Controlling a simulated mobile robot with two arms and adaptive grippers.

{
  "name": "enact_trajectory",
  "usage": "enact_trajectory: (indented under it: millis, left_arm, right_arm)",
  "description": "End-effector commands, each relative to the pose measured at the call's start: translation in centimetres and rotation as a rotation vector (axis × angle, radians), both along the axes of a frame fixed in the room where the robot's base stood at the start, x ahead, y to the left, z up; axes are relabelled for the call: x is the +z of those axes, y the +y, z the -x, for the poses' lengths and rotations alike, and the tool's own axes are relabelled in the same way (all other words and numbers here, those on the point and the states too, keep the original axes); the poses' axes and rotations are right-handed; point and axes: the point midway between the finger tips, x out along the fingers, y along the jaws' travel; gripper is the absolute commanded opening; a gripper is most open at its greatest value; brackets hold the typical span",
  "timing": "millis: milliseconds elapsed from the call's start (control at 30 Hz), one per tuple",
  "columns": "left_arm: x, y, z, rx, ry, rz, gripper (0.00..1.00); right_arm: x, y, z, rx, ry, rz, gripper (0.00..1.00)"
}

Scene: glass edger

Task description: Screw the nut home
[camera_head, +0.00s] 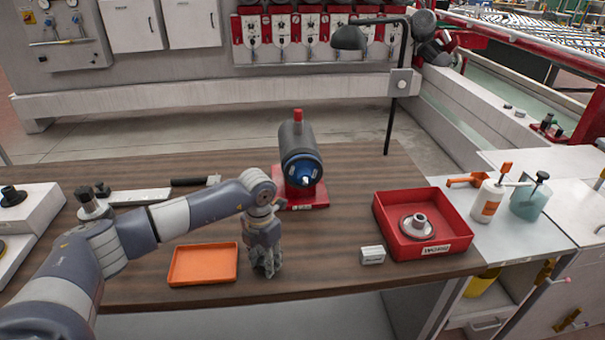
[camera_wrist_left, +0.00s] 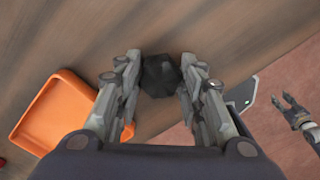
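A black cylindrical unit (camera_head: 297,139) with a blue front face and a pale shaft end (camera_head: 305,181) stands on a red base (camera_head: 308,201) at the middle of the bench. My left gripper (camera_head: 265,272) points down at the bench's front, right of the orange tray (camera_head: 232,265). In the left wrist view its fingers (camera_wrist_left: 160,70) press on both sides of a dark nut (camera_wrist_left: 160,77). My right gripper (camera_wrist_left: 284,102) shows at the right of the wrist view, fingers apart and empty.
A red bin (camera_head: 380,215) holding a flanged metal part (camera_head: 418,225) stands at right, with a small white box (camera_head: 372,255) beside it. A lamp (camera_head: 350,38) rises behind. Tools lie at back left. Bottles (camera_head: 488,200) stand far right.

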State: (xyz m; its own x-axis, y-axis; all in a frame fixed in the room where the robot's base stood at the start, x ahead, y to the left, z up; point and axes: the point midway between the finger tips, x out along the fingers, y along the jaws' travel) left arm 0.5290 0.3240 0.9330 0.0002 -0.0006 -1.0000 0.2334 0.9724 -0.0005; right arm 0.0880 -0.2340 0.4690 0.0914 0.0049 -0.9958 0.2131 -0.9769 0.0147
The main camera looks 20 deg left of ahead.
Motion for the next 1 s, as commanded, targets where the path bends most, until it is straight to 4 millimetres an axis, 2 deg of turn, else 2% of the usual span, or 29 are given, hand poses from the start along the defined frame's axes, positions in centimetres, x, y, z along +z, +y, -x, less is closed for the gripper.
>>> enact_trajectory:
  millis: [267, 1000]
  left_arm:
    - [0.3, 0.0, 0.0, 0.0, 0.0, 0.0, 0.11]
    - [6.2, 0.0, 0.0, 0.0, -0.001, -0.001, 0.11]
  right_arm:
    - [0.2, -0.2, 0.0, 0.001, 0.0, 0.003, 0.4]
    - [3.8, -0.2, 0.0, 0.0, 0.0, 0.003, 0.4]
